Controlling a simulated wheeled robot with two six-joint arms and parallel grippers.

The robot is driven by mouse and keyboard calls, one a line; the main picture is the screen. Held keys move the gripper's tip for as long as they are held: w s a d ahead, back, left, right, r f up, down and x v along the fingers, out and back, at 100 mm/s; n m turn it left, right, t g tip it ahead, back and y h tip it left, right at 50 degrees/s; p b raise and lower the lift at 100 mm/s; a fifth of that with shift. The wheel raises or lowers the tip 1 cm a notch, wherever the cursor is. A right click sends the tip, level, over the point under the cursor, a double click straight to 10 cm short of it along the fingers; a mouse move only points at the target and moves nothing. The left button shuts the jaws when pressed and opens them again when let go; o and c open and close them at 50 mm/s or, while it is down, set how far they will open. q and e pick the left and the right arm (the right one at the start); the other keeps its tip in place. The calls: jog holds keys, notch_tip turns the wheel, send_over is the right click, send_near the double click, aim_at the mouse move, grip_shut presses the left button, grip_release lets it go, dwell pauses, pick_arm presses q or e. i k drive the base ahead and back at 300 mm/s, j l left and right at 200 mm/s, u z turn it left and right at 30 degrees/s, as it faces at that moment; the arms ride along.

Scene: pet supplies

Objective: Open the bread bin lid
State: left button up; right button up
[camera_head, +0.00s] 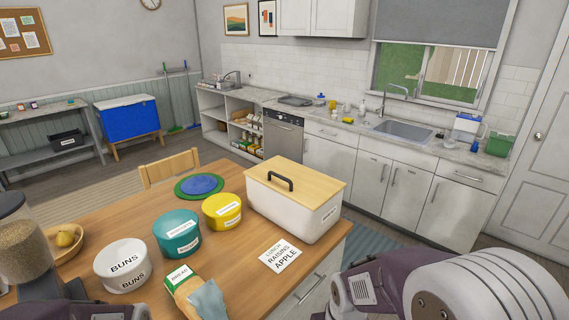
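The bread bin (282,216) is a white box with a label on its right side, standing near the far right edge of the wooden table. Its light wooden lid (318,184) lies flat on top, closed, with a black bar handle (269,181) toward its left part. Parts of my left arm show at the bottom left corner, and my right arm reaches in from the lower right. The fingers of both grippers are outside the picture, so I cannot see whether they are open or shut. Nothing touches the lid.
A yellow tub (222,213), teal tub (177,237) and white "BUNS" tub (122,268) stand left of the bin on the table (236,258). A paper note (281,256) and a labelled bag (184,288) lie in front. A chair (168,166) stands behind the table.

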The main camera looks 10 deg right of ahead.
aim_at(308, 187)
jog(key=i+l+u, duration=0.1)
jog(key=l, duration=0.3)
jog(key=i+l+u, duration=0.1)
jog(key=l, duration=0.35)
jog(key=i+l+u, duration=0.1)
jog(key=i+l, duration=0.15)
jog(key=l, duration=0.2)
jog(key=i+l+u, duration=0.1)
jog(key=l, duration=0.35)
jog(key=i+l+u, duration=0.1)
jog(key=l, duration=0.35)
jog(key=i+l+u, duration=0.1)
jog(key=l, duration=0.35)
